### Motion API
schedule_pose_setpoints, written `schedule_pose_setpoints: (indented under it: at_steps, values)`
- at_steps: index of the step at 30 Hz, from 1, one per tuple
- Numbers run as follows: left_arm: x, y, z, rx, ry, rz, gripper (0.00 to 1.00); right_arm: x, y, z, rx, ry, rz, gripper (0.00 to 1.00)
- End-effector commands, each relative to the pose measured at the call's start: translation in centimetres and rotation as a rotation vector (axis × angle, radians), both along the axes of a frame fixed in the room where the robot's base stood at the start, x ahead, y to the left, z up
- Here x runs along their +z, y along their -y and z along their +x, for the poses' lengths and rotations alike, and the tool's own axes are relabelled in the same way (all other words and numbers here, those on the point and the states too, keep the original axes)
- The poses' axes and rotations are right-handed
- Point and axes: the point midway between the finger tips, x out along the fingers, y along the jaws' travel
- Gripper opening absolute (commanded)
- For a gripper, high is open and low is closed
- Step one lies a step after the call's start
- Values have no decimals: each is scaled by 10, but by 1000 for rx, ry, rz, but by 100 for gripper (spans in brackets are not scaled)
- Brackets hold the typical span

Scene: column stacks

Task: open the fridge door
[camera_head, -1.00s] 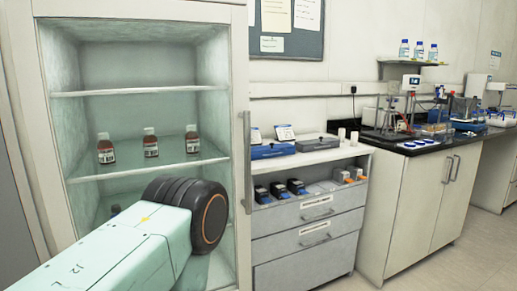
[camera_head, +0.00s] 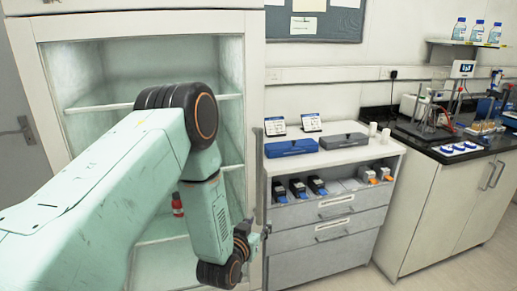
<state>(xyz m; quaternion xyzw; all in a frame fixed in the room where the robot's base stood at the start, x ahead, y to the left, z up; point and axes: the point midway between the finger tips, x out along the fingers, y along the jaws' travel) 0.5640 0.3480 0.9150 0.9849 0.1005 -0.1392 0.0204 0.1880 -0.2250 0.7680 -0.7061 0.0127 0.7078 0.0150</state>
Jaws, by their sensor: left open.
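The fridge (camera_head: 150,27) stands at the left, a tall white cabinet with a glass front and shelves visible inside. Its door looks shut. My left arm crosses in front of the glass and hides much of it. My left gripper (camera_head: 264,234) is at the door's right edge, small and partly hidden by my wrist. It is open, with nothing visibly held. The upright door handle is hard to make out here, and I cannot tell whether the fingers touch it. A brown bottle with a red label (camera_head: 178,205) shows inside, beside my arm. My right gripper is out of view.
A white drawer unit (camera_head: 335,215) with blue and grey boxes on top stands close to the fridge's right side. A black-topped bench (camera_head: 450,150) with lab equipment is farther right. Some floor (camera_head: 345,280) is clear in front of the drawers.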

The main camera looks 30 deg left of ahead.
Motion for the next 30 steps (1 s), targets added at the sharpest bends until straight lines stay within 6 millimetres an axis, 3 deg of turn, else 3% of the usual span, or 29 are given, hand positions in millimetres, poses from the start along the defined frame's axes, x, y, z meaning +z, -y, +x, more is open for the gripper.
schedule_pose_setpoints:
  at_steps: [1,3,6,9,14,24,30]
  values:
    - [36,-13,11,20,67,15,42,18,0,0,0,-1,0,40]
    - [65,-26,20,41,141,38,42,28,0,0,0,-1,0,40]
    - [94,-40,28,61,217,59,42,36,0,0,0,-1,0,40]
    - [109,-47,31,72,258,72,42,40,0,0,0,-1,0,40]
    - [113,-52,40,75,273,78,42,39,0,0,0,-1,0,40]
    - [111,-63,89,71,271,78,42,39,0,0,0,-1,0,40]
    - [111,-68,107,73,269,76,42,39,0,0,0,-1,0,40]
